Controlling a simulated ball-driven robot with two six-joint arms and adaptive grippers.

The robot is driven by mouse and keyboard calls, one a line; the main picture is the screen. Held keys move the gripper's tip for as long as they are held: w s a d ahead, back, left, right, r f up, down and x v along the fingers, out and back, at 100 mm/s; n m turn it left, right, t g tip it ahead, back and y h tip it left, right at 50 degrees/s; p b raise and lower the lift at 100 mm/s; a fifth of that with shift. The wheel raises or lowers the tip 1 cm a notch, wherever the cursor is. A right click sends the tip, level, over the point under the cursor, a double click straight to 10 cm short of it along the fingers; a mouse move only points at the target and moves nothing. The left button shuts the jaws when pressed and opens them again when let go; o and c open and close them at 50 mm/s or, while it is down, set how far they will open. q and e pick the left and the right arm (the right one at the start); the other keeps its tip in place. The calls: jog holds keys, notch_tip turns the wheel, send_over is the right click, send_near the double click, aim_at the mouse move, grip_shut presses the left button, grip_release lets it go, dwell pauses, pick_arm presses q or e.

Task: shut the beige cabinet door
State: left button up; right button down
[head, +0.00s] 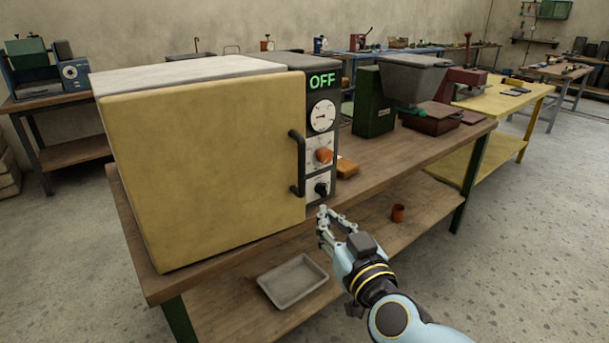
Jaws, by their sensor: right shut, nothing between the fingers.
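The beige cabinet door (200,165) fills the front of a box-shaped cabinet with a pale top (185,74) on the wooden bench. The door looks flush with the body, with no gap visible along its top or right edge. Its dark upright handle (297,163) is at the right edge, beside the control panel (322,120). My right gripper (323,222) is shut and empty, in front of the bench edge, below and right of the handle and apart from it. My left gripper is not in view.
The panel display reads OFF. An orange block (347,167) and a green and grey machine (374,105) stand on the bench to the right. Open floor lies at right.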

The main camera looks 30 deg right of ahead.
aim_at(302, 178)
jog(key=b+x, duration=0.1)
jog(key=x, duration=1.1)
jog(key=shift+w, duration=0.35)
jog(key=shift+d, duration=0.1)
jog(key=x, duration=0.5)
jog(key=shift+r, duration=0.2)
